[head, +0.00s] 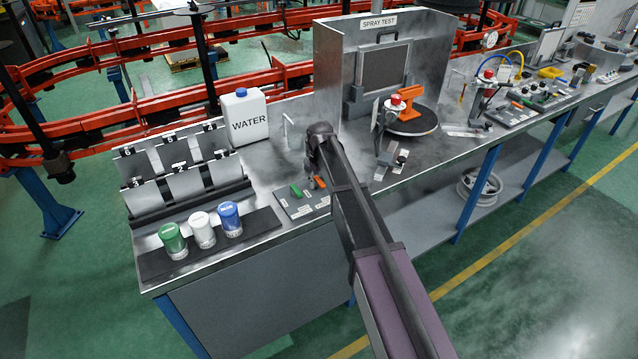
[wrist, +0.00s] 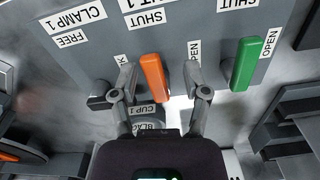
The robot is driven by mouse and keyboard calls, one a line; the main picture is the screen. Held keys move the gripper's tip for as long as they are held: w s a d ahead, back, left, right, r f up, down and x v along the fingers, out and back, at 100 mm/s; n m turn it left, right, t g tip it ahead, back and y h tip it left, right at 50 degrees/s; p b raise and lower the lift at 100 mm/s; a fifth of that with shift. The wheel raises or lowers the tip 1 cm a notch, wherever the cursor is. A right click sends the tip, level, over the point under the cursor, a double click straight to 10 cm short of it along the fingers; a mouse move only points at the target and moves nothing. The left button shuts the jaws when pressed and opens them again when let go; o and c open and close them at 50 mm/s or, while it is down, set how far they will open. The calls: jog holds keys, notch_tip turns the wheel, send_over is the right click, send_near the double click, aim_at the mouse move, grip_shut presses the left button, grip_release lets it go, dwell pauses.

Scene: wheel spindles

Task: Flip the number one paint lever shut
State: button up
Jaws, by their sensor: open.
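In the wrist view, an orange lever (wrist: 152,77) stands out from the grey panel (wrist: 85,62). A label ending in 1 and a SHUT label are above it, and a partly hidden OPEN label is at its right. The top label is cut off, so I cannot read its full name. A green lever (wrist: 246,63) is to the right, with its own SHUT and OPEN labels. My gripper (wrist: 160,74) is open, one finger on each side of the orange lever, with visible gaps to both. In the head view, my arm hides part of the panel (head: 296,210).
A CLAMP 1 / FREE label (wrist: 78,25) is at the panel's left. In the head view, green, white and blue cans (head: 202,230) and a WATER jug (head: 246,118) stand to the left. The SPRAY TEST booth (head: 335,70) and turntable (head: 415,122) are behind and right.

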jog(key=shift+c, duration=0.2)
grip_shut()
jog(key=shift+w+d+n, duration=0.15)
jog(key=shift+d+n, duration=0.15)
jog(key=shift+n, duration=0.7)
jog(key=shift+o, duration=0.2)
grip_release()
